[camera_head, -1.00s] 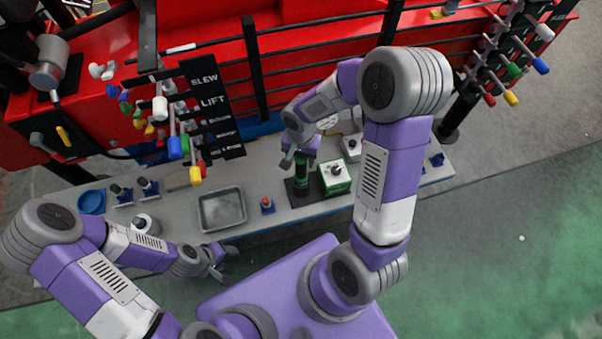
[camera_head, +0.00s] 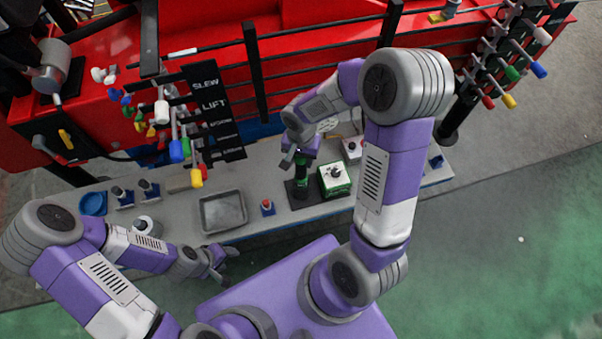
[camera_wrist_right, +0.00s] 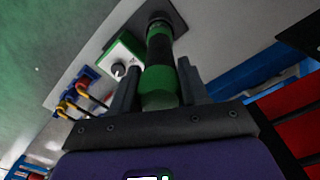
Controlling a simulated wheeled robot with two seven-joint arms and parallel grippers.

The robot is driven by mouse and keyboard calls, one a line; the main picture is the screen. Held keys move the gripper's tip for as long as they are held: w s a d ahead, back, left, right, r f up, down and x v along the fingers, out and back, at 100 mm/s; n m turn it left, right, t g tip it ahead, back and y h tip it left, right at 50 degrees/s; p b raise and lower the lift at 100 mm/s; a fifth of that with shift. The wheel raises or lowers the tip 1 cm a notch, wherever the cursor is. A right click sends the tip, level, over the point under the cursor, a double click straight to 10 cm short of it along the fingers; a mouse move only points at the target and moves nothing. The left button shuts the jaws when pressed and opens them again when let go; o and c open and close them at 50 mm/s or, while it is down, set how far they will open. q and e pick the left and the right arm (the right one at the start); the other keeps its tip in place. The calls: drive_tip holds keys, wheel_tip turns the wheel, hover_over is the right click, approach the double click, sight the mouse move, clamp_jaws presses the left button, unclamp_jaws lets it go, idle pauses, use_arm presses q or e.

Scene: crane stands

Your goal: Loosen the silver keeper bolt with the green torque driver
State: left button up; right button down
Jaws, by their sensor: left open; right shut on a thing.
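The green torque driver (camera_head: 301,181) stands upright on a dark base plate (camera_head: 291,194) on the grey bench. My right gripper (camera_head: 299,156) is shut on its upper part from above. In the right wrist view, the green and black driver (camera_wrist_right: 160,60) runs between the two fingers, and its far end meets the dark plate (camera_wrist_right: 178,20). I cannot pick out the silver keeper bolt for sure; small bolt-like posts (camera_head: 118,192) stand at the bench's left. My left gripper (camera_head: 222,264) is open and empty in front of the bench.
A green box with a white top and knob (camera_head: 334,178) stands close right of the driver. A grey tray (camera_head: 223,229), a small red-topped piece (camera_head: 267,207) and a blue dish (camera_head: 93,204) are on the bench. Red crane bodywork with levers (camera_head: 195,175) rises behind.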

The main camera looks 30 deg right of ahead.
drive_tip(key=shift+r+p, duration=3.45)
drive_tip(key=shift+r, duration=1.65)
